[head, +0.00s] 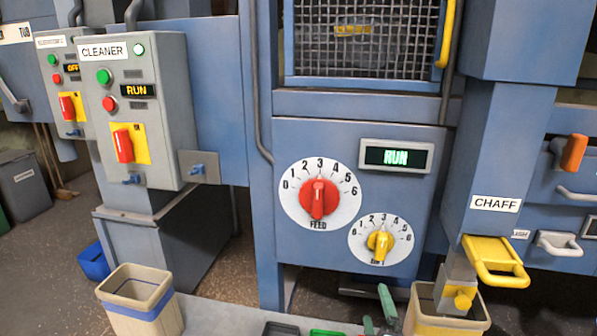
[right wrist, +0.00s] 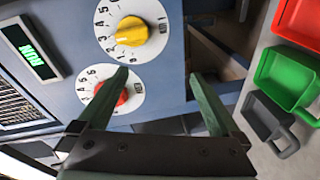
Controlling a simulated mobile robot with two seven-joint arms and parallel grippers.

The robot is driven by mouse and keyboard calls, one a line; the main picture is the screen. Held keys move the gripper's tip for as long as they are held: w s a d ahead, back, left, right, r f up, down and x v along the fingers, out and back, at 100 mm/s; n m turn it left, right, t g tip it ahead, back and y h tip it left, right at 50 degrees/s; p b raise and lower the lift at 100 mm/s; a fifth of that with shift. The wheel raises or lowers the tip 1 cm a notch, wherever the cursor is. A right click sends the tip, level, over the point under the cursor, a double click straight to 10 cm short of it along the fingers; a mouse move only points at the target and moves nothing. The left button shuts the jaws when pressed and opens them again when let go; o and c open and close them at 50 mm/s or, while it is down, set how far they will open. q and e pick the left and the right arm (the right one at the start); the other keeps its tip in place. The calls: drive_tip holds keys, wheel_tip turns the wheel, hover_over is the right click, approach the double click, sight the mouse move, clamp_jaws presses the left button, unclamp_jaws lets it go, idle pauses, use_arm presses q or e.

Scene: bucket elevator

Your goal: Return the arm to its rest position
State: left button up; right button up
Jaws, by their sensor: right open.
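My right gripper (head: 378,310) shows at the bottom of the head view as two green fingers, apart and empty. In the right wrist view my right gripper (right wrist: 160,78) has its fingers spread wide with nothing between them. The blue machine panel (head: 345,145) is in front of it, with a red FEED knob (head: 319,198) and a smaller yellow knob (head: 380,243). In the right wrist view the left finger partly covers the red knob (right wrist: 123,98), and the yellow knob (right wrist: 131,31) is clear. I cannot tell the finger's distance from the panel. My left gripper is not in view.
A CLEANER control box (head: 150,100) reading RUN stands at the left. A yellow handle (head: 497,262) sticks out under the CHAFF chute, above a tan bin (head: 425,318). Another tan bin (head: 140,300) stands at lower left. Red, green (right wrist: 285,78) and grey scoops lie near the gripper.

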drive_tip(key=s+a+r+m+y+p, duration=0.1)
drive_tip(key=s+a+r+m+y, duration=0.15)
drive_tip(key=s+m, duration=0.45)
drive_tip(key=s+a+r+m+y+p, duration=0.15)
drive_tip(key=s+y, duration=0.25)
drive_tip(key=s, duration=0.7)
use_arm(q)
drive_tip(key=s+a+f+n+g+y+p, duration=0.2)
drive_tip(key=s+g+p, duration=0.5)
drive_tip(key=p, duration=1.2)
drive_tip(key=shift+s+a+n+g+y+p, duration=0.15)
drive_tip(key=shift+s+n+g+y+p, duration=0.2)
drive_tip(key=shift+s, duration=0.8)
use_arm(e)
drive_tip(key=s+d+f+m+g+h, duration=0.2)
drive_tip(key=s+f+m+g, duration=0.1)
drive_tip(key=s+g, duration=0.4)
drive_tip(key=shift+s+f, duration=0.4)
drive_tip(key=shift+s, duration=0.3)
drive_tip(key=shift+c, duration=0.2)
